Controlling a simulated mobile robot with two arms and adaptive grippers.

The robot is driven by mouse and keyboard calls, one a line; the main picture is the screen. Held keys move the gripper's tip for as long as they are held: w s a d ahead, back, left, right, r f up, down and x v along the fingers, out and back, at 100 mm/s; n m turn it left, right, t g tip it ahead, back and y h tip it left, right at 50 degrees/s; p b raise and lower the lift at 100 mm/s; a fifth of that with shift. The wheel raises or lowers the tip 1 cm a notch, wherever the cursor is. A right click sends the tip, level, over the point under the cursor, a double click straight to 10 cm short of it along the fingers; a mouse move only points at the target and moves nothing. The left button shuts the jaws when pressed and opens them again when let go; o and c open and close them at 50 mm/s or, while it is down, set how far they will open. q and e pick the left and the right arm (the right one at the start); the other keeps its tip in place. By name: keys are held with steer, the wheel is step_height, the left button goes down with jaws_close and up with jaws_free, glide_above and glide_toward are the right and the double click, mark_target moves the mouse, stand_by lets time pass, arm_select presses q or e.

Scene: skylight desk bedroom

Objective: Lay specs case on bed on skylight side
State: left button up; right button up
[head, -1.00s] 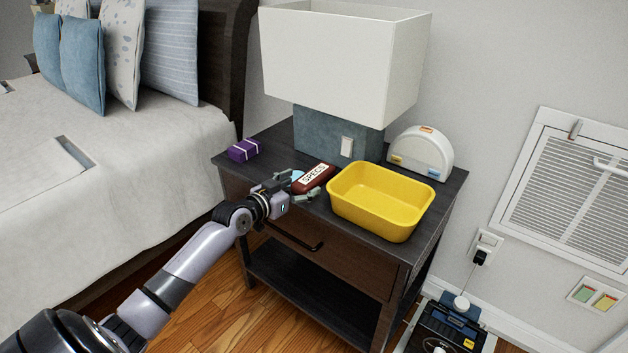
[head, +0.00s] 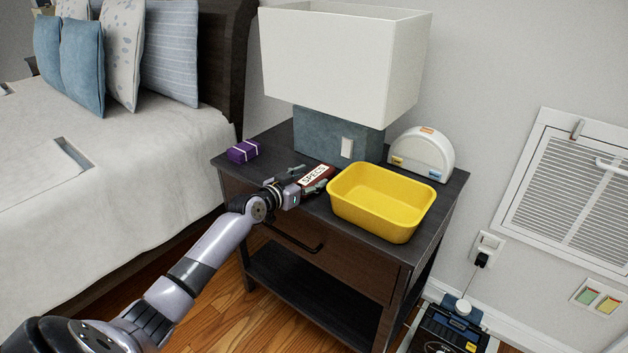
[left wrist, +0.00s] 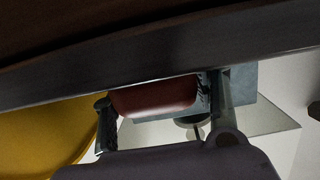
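The specs case (head: 316,174), dark red with a white "SPECS" label, lies on the nightstand (head: 284,215) between the lamp and the yellow bin. My left gripper (head: 308,177) is at the case with its fingers spread to either side of it. In the left wrist view the case (left wrist: 155,97) sits between the two fingertips (left wrist: 160,100), close to both; firm contact on both sides does not show. The bed (head: 130,160) is at the left, its white cover reaching near the nightstand. My right gripper is not in view.
The yellow bin (head: 382,222) stands just right of the case. A lamp (head: 325,135) is behind it, a white rounded device (head: 421,150) at the back right. A purple box (head: 243,151) lies at the nightstand's left corner. Pillows (head: 82,66) fill the bed's head end.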

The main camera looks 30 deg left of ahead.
arm_select(q)
steer(key=c, duration=0.9)
steer(key=shift+c, duration=0.2)
steer(key=shift+r, duration=0.15)
